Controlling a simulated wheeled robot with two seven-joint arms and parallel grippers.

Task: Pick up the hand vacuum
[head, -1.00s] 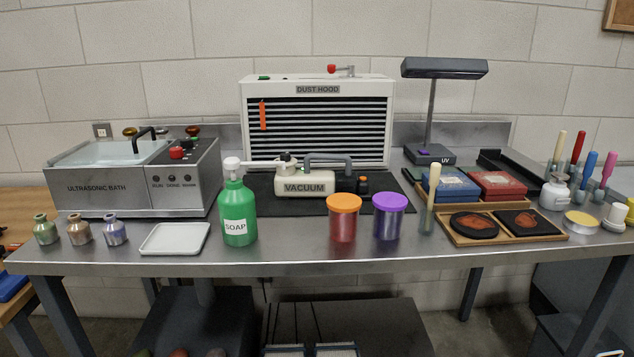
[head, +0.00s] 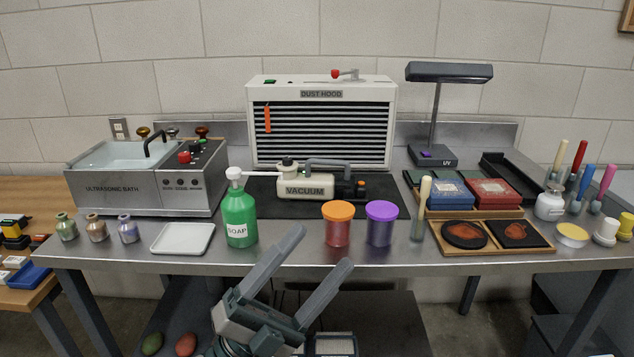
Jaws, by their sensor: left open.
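The hand vacuum (head: 305,188) is a cream body labelled VACUUM with a grey handle on top and a dark end at its right. It lies on a black mat (head: 258,204) in front of the dust hood. My left gripper (head: 326,246) is in the lower middle of the head view, its two grey fingers spread apart and empty. The fingers are in front of the bench's front edge, apart from the vacuum. My right gripper is not in view.
A green soap bottle (head: 240,215) stands left of the vacuum's front. An orange-lidded jar (head: 338,224) and a purple-lidded jar (head: 381,224) stand at its front right. The dust hood (head: 321,120) is behind it. A white tray (head: 183,238) lies at left.

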